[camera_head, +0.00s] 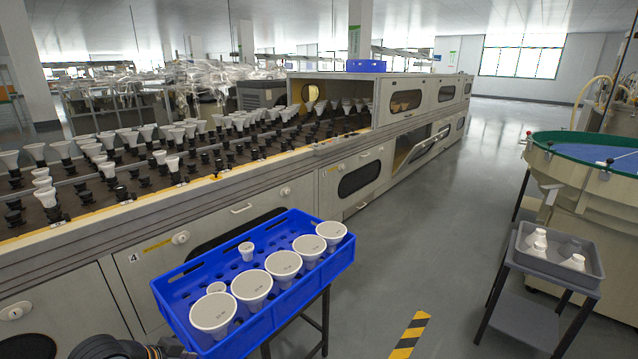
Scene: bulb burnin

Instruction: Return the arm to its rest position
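A dark rounded part of my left arm (118,347) shows at the bottom left edge, beside the near left corner of the blue crate (330,262). No gripper fingers can be made out there, and the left gripper is not in view. My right arm and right gripper are not in view. The crate holds several large white bulbs (284,264) in a row along its near right side, face up. A smaller white bulb (247,251) stands farther back, and another small white piece (216,288) is partly hidden behind the large ones.
The crate stands on a dark-legged stand beside a long conveyor machine (240,208) with several bulbs in black sockets. At right, a grey tray (530,262) with small white pieces stands on a cart, near a round green-rimmed bowl feeder (570,150). The floor aisle between is clear.

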